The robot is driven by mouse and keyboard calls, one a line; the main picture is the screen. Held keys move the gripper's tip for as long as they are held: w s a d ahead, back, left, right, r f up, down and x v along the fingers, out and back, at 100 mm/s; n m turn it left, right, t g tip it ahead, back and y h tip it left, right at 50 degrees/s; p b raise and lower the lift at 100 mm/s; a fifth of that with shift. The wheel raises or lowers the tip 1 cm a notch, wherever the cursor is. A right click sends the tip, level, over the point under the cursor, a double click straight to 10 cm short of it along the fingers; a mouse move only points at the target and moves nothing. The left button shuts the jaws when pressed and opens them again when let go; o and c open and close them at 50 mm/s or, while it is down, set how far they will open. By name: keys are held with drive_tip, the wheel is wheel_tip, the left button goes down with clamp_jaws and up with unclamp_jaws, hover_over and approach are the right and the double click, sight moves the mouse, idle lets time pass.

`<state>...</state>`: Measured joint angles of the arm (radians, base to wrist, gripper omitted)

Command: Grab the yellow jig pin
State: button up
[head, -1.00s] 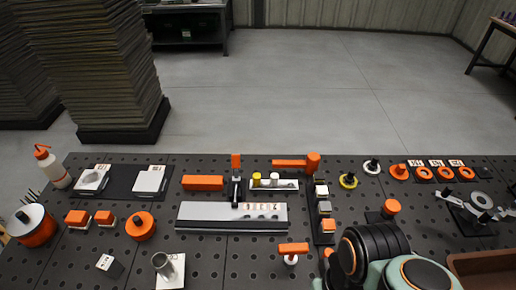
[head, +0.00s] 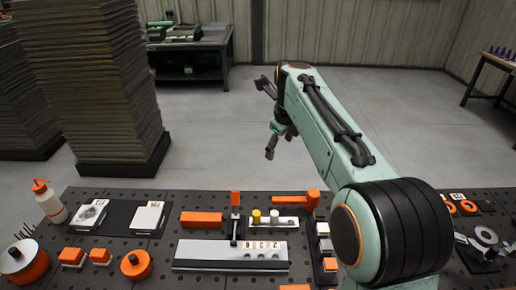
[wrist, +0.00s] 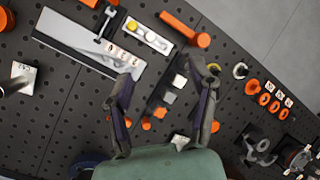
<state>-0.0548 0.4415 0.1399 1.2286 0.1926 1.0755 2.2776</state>
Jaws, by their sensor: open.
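The yellow jig pin (head: 256,216) stands upright in a pale metal holder (head: 287,223) on the perforated bench, left of a white pin (head: 274,216). In the wrist view the yellow pin (wrist: 131,27) shows near the top, beyond the fingertips and left of centre. My gripper (head: 265,119) is open and empty, raised well above the bench in the head view. In the wrist view its two fingers (wrist: 160,69) are spread wide, with nothing between them but the bench far below.
A metal plate with number tags (head: 215,254) lies in front. An orange block (head: 202,219) lies to the left. The air around the gripper is clear.

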drive_tip(key=g, duration=0.1)
hover_over(257, 213)
drive_tip(key=d, duration=0.2)
wheel_tip(257, 213, down, 10)
drive_tip(key=f+g, duration=0.1)
drive_tip(key=f, duration=0.5)
drive_tip(key=a+f, duration=0.1)
drive_tip(key=f, duration=0.6)
drive_tip(key=a+f+g, duration=0.1)
drive_tip(key=f, duration=0.6)
drive_tip(key=shift+a+m+g+y, duration=0.15)
drive_tip(key=shift+m+g+y, duration=0.15)
clamp_jaws()
